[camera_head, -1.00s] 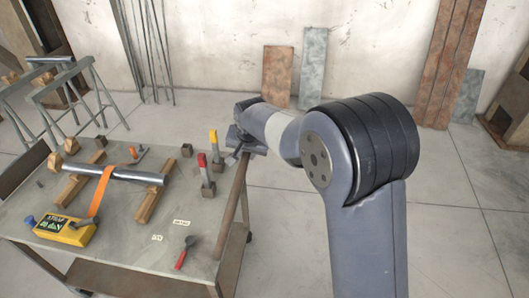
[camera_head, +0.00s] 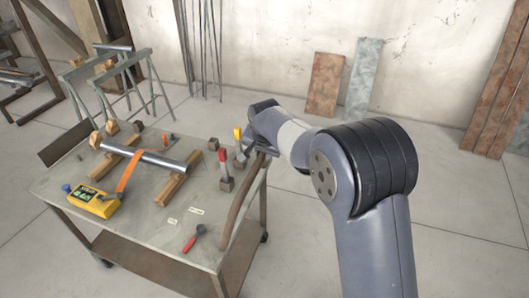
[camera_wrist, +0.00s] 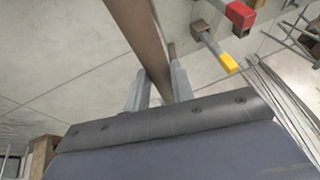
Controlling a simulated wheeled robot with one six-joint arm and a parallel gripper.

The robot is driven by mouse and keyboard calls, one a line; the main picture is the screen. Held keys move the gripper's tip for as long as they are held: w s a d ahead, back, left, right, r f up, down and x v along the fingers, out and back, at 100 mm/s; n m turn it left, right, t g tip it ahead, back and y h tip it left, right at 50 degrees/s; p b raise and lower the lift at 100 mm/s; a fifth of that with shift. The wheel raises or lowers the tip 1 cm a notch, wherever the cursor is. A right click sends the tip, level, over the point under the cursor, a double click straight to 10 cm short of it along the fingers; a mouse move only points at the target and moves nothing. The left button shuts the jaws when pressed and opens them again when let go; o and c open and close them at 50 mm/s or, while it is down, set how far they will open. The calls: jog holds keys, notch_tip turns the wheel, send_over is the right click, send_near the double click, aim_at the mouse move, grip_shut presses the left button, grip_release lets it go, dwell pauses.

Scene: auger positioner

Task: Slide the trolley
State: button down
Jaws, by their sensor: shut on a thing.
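My gripper (camera_head: 261,150) is at the far end of this bar, partly hidden behind my wrist. In the wrist view my gripper (camera_wrist: 157,88) has its two grey fingers on either side of the brown bar (camera_wrist: 140,35), shut on it.
The trolley carries a strapped metal tube (camera_head: 165,158) on wooden blocks, a yellow device (camera_head: 94,201), a red-handled tool (camera_head: 192,241) and red and yellow clamps. Sawhorses (camera_head: 125,75) stand behind it, and panels (camera_head: 323,85) lean on the wall. Floor at right is clear.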

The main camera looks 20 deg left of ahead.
jog(key=shift+a+r, duration=0.15)
jog(key=shift+a, duration=0.05)
jog(key=c, duration=1.2)
grip_release()
jog(key=shift+a, duration=0.15)
jog(key=b+v, duration=0.1)
jog(key=v, duration=0.9)
jog(key=shift+s+r, duration=0.15)
jog(key=shift+r, duration=0.15)
jog(key=shift+f, duration=0.1)
jog(key=x, duration=0.5)
jog(key=p+x, duration=0.1)
jog(key=x, duration=0.4)
jog(key=shift+f, duration=0.4)
jog(key=shift+d, duration=0.35)
jog(key=shift+r, duration=0.1)
